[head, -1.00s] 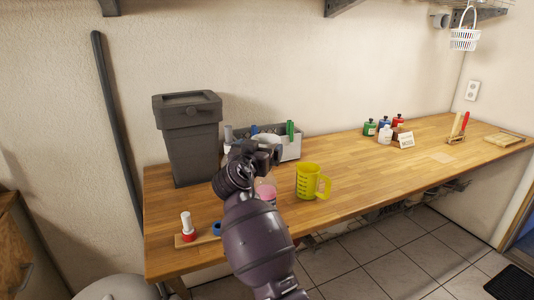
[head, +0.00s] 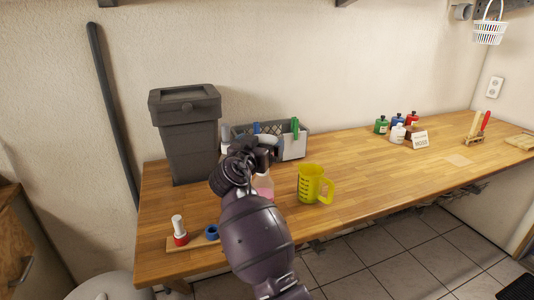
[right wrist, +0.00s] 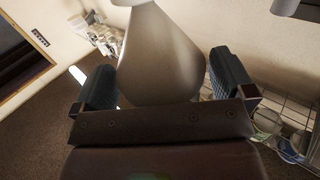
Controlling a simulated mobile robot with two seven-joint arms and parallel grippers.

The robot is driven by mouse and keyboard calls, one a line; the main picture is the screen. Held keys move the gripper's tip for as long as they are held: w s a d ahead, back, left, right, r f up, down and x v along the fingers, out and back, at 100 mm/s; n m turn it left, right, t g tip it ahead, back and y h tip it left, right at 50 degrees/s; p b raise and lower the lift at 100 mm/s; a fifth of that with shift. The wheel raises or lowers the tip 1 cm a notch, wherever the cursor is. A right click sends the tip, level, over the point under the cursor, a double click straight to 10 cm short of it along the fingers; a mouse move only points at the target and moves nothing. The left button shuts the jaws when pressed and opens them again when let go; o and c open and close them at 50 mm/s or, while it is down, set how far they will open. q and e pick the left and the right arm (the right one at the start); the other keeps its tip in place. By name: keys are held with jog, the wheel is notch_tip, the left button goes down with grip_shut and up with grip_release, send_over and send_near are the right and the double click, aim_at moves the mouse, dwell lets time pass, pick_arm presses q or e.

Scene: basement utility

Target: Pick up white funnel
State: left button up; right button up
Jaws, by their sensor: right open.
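A pale cone, which looks like the white funnel (right wrist: 160,50), shows in the right wrist view with its narrow end at the top. It appears between the two dark fingers of my right gripper (right wrist: 163,82), which are open and apart. I cannot tell whether either finger touches it. In the head view my right gripper (head: 264,152) is over the workbench, in front of the grey caddy (head: 294,148). The wrist hides most of the jaws there, and I cannot make out the funnel clearly. My left gripper is not in view.
On the wooden bench (head: 370,165) stand a grey bin (head: 187,135), a yellow measuring jug (head: 309,184) and a bottle with pink liquid (head: 264,188) close by my arm. Small bottles (head: 397,133) stand farther right. The bench middle is mostly clear.

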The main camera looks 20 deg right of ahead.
jog(key=shift+w+d, duration=0.25)
jog(key=shift+s+a, duration=0.1)
jog(key=shift+a, duration=0.05)
jog(key=shift+c, duration=0.5)
jog(key=c, duration=0.6)
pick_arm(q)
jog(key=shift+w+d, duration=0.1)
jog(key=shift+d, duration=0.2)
pick_arm(e)
jog(key=shift+r, duration=0.15)
